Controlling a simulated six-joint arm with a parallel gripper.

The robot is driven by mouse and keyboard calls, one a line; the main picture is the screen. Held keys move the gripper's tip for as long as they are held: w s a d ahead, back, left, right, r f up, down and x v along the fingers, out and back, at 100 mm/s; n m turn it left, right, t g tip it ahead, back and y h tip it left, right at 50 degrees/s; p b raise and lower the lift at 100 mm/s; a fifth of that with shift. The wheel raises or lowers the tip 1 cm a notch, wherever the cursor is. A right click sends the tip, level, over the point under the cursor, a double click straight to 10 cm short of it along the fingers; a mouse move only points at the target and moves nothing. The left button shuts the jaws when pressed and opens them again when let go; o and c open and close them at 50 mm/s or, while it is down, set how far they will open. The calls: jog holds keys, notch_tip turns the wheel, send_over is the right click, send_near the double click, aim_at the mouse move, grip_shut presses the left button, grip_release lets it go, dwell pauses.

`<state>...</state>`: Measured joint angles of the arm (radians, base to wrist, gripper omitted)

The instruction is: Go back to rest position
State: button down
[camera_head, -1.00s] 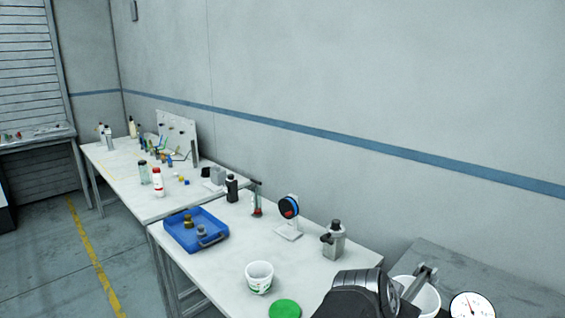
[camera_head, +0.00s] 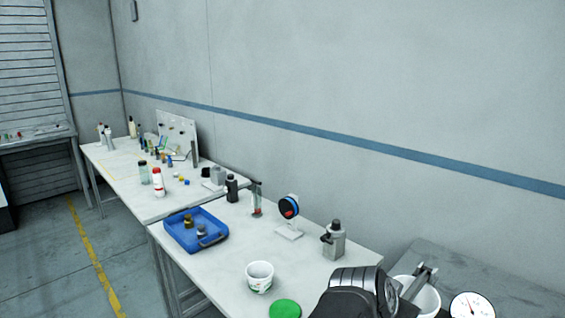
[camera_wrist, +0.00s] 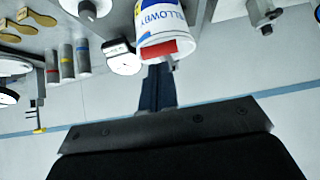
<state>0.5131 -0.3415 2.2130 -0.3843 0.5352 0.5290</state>
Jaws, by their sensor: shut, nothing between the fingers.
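My gripper (camera_head: 427,271) is at the lower right of the head view, in front of a white tub (camera_head: 430,299) that it partly hides. Whether it touches the tub cannot be told. In the wrist view my gripper (camera_wrist: 158,72) has its dark fingers together with nothing between them. A white container with blue lettering and a red patch (camera_wrist: 165,28) appears just beyond the fingertips.
A dial gauge (camera_head: 472,306) is at far right.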

jog(key=w+d+r+g+y, duration=0.2)
jog(key=w+d+r, duration=0.2)
jog(key=r, duration=0.3)
jog(key=w+d+r+g+y, duration=0.2)
jog(key=w+d+r, duration=0.1)
jog(key=r, duration=0.5)
jog(key=v, duration=0.8)
jog(key=shift+w+d, duration=0.1)
jog(key=shift+w, duration=0.05)
